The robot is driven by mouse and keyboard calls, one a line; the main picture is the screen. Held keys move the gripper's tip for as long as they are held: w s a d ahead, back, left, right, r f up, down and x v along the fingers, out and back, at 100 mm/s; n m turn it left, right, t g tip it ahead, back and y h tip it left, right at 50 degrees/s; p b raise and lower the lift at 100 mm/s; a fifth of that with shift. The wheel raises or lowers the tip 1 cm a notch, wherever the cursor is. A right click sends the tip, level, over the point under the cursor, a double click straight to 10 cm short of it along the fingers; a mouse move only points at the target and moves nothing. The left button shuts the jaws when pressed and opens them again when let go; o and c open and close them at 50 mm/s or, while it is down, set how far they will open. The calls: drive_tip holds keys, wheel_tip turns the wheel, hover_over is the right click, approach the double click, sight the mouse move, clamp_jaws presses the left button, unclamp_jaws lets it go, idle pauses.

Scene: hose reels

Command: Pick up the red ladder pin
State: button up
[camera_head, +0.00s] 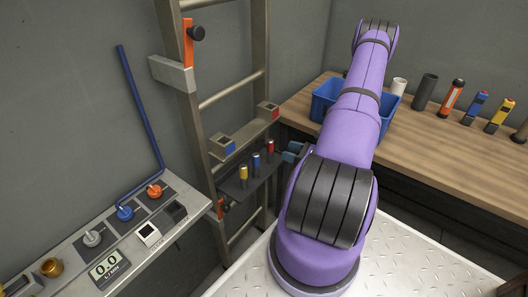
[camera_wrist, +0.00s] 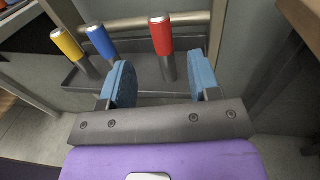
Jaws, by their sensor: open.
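The red ladder pin (camera_wrist: 161,38) stands upright in a dark grey holder, with a red grip, a pale top and a grey shaft. In the head view the red pin (camera_head: 270,147) is the rightmost of three pins. My gripper (camera_wrist: 160,80) is open, with blue pads. In the wrist view the red pin shows between the two fingers, beyond them; I cannot tell whether its shaft is within their reach. In the head view my gripper (camera_head: 293,152) is partly hidden by my arm, just right of the red pin.
A blue pin (camera_wrist: 101,40) and a yellow pin (camera_wrist: 67,44) stand left of the red one in the holder (camera_head: 240,190). A ladder (camera_head: 190,110) rises behind. A wooden bench (camera_head: 430,140) with a blue bin (camera_head: 324,98) is at right. A control panel (camera_head: 135,240) is at left.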

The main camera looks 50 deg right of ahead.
sight(270, 152)
drive_tip(key=x, duration=0.5)
drive_tip(key=shift+f+x, duration=0.1)
drive_tip(key=shift+x, duration=1.25)
drive_tip(key=shift+f+x, duration=0.15)
drive_tip(key=shift+x, duration=1.15)
clamp_jaws()
